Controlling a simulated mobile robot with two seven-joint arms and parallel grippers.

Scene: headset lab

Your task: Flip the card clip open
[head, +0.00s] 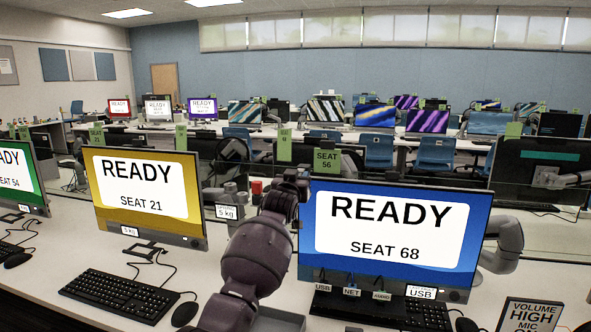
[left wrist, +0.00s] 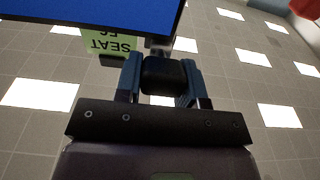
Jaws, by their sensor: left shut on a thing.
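A green card reading SEAT 56 (head: 327,160) stands above the top edge of the blue READY SEAT 68 monitor (head: 308,250). The card also shows upside down in the left wrist view (left wrist: 110,41), below the monitor's edge. My left gripper (head: 298,180) is at the monitor's upper left corner, left of the card. In the left wrist view, its two fingers (left wrist: 162,82) are shut on a small black block (left wrist: 163,75). I cannot tell whether this block is the card clip, and its far side is hidden. My right gripper is not in view.
The yellow SEAT 21 monitor (head: 148,195) stands left of my arm. A clear screen edge and a red object (head: 256,186) are near my left gripper. Keyboards (head: 118,296), a mouse (head: 184,314) and a volume sign (head: 530,315) occupy the white desk.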

